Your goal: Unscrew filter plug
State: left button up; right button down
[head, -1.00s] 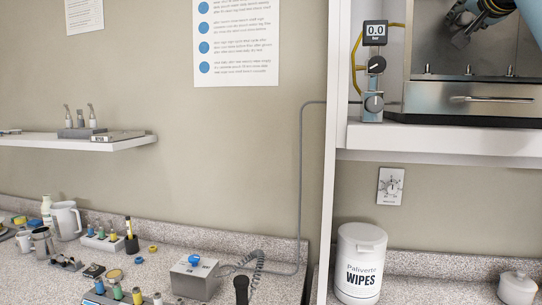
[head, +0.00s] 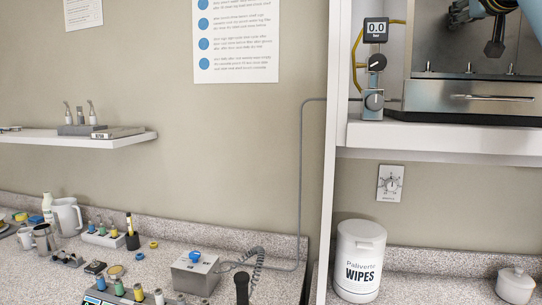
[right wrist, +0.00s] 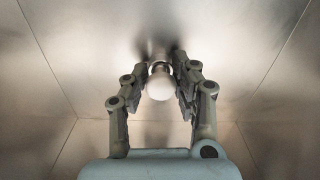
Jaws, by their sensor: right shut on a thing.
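The filter plug (right wrist: 160,86) is a pale round knob on the metal chamber wall, seen in the right wrist view. My right gripper (right wrist: 161,70) has its two fingers closed on either side of the plug. In the head view my right gripper (head: 494,47) shows at the top right, inside the steel autoclave chamber (head: 425,45); the plug cannot be made out there. My left gripper is not in view.
The chamber's bay stands on a white shelf (head: 440,134). A gauge reading 0.0 bar (head: 376,30) is left of it. A wipes tub (head: 359,262) and a lidded pot (head: 516,286) stand below. Small tools and bottles crowd the left counter.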

jog(key=shift+f, duration=0.2)
jog(key=n, duration=0.4)
jog(key=shift+a, duration=0.1)
jog(key=n, duration=0.3)
jog(key=c, duration=1.2)
grip_release()
jog(key=shift+w, duration=0.15)
jog(key=shift+r, duration=0.1)
